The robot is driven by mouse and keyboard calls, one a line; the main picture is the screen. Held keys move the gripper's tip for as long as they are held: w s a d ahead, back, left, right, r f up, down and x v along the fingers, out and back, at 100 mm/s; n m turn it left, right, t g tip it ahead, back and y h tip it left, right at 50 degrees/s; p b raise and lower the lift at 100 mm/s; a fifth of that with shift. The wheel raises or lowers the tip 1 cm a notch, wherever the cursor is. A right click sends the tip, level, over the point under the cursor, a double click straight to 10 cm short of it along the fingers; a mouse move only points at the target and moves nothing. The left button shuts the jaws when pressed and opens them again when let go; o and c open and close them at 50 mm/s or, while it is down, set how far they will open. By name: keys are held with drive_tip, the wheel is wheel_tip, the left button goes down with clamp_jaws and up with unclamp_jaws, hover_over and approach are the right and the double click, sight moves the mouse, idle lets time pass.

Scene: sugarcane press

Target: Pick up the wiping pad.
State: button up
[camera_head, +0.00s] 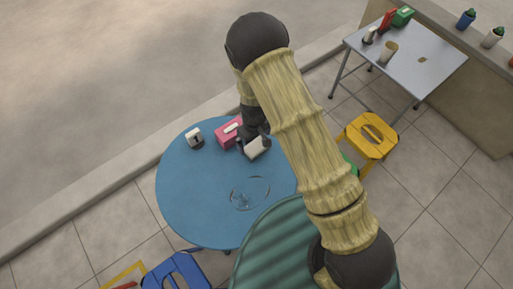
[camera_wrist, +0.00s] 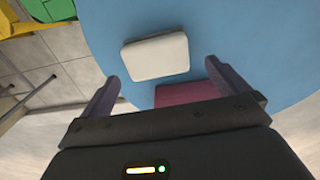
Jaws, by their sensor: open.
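The wiping pad looks like a white rounded rectangular block (camera_wrist: 155,57) over the blue round table (camera_wrist: 240,30). In the head view the pad (camera_head: 256,149) shows at the table's far right part, partly covered by my gripper (camera_head: 255,142). In the wrist view my gripper (camera_wrist: 161,72) is open, with one finger to the left of the pad and one to the right. The pad lies just ahead of and between the fingertips, and I see no finger touching it. I cannot tell the height gap.
A pink box (camera_head: 227,133) stands close beside the pad; it also shows between my fingers in the wrist view (camera_wrist: 186,94). A small white-and-dark item (camera_head: 194,138) and a clear glass dish (camera_head: 247,193) are on the table. A yellow stool (camera_head: 368,137) stands to the right.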

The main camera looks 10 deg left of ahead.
sight(256, 145)
drive_tip(key=f, duration=0.1)
drive_tip(key=f+b, duration=0.1)
drive_tip(key=f, duration=0.3)
drive_tip(key=shift+d+f, duration=0.1)
drive_tip(key=shift+d, duration=0.2)
idle(0.4)
drive_tip(key=c, duration=0.8)
drive_tip(key=shift+w, duration=0.1)
drive_tip(key=shift+c, duration=0.2)
wheel_tip(256, 145, up, 10)
drive_tip(key=shift+r+p, duration=0.1)
drive_tip(key=shift+p, duration=0.85)
